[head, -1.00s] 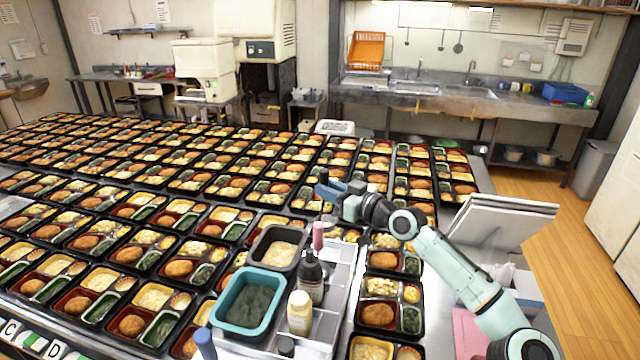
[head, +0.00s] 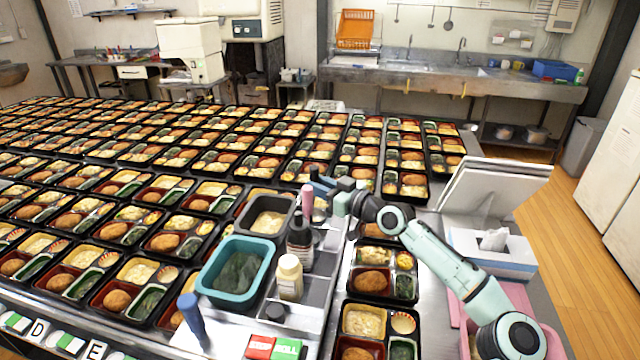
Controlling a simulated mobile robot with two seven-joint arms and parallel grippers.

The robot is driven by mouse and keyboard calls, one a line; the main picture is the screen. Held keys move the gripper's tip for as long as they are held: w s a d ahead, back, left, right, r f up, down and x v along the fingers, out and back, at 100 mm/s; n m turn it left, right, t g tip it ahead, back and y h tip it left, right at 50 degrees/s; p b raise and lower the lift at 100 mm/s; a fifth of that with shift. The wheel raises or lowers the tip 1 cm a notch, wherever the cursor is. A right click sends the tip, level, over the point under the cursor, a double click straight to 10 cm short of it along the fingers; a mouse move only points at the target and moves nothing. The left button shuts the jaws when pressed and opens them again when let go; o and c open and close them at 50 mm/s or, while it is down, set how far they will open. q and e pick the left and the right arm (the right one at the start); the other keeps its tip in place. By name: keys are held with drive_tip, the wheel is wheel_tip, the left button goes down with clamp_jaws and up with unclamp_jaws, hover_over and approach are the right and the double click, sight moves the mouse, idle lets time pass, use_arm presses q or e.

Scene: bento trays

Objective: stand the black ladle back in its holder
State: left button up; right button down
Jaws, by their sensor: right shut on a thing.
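My right gripper (head: 328,187) is above the far end of a grey holder rack (head: 325,285), among the bento trays. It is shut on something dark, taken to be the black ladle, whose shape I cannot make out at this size. The ladle's bowl and handle are not clearly seen. A pink upright handle (head: 307,197) stands just left of and below the gripper, close to it; I cannot tell if they touch. Which part of the rack is the ladle's holder I cannot tell. My left gripper is not in view.
A teal tub (head: 207,282) of greens, a dark tub (head: 287,231), a dark bottle (head: 299,252) and a cream bottle (head: 290,278) crowd the rack. A blue upright handle (head: 191,317) is at front left. Filled bento trays cover the table. A tissue box (head: 490,255) is on the right.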

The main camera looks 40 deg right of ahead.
drive_tip(key=shift+s, duration=0.2)
idle(0.5)
drive_tip(key=c, duration=0.9)
unclamp_jaws()
drive_tip(key=shift+o, duration=0.2)
drive_tip(key=shift+d+f, duration=0.1)
drive_tip(key=b+v, duration=0.2)
drive_tip(key=v, duration=1.1)
drive_tip(key=shift+s, duration=0.2)
